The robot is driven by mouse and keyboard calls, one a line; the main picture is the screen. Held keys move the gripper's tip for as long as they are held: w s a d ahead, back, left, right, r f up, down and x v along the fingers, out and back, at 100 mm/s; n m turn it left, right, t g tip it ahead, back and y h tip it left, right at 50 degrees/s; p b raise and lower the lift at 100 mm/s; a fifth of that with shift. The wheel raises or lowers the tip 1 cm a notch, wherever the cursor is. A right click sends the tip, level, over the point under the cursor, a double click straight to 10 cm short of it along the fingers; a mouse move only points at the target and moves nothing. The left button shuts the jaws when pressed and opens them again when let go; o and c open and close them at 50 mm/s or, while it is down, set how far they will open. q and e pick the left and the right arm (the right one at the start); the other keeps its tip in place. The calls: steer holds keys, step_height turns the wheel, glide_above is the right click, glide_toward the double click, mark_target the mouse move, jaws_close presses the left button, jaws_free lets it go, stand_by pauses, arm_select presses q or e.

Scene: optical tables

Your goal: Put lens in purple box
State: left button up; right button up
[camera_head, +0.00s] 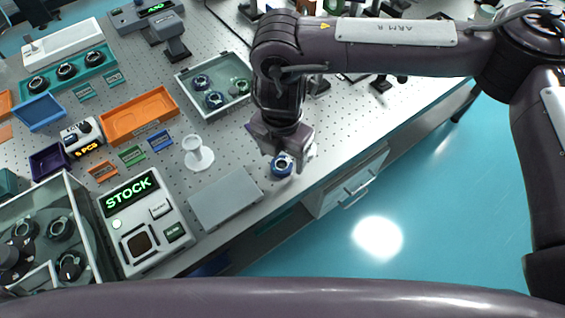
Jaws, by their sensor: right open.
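A round blue-ringed lens (282,166) sits on the perforated table near its front edge, right of a flat grey plate. My right gripper (284,155) points down right over this lens; its jaws are open, and its body hides part of the lens's upper side. I cannot tell whether the fingers touch it. The small purple box (49,161) stands at the left of the table, beside a small counter with a yellow display. My left gripper is not in view.
A grey tray (205,119) holds several similar round parts. An orange tray (107,130), a white pedestal (198,166), the flat grey plate (226,221) and a STOCK console (128,195) stand between the lens and the purple box. A bin of dark parts (91,245) is front left.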

mark_target(282, 166)
steer(key=shift+f, duration=1.2)
steer(key=c, duration=1.2)
steer(key=shift+o, duration=0.2)
steer(key=shift+r, duration=0.1)
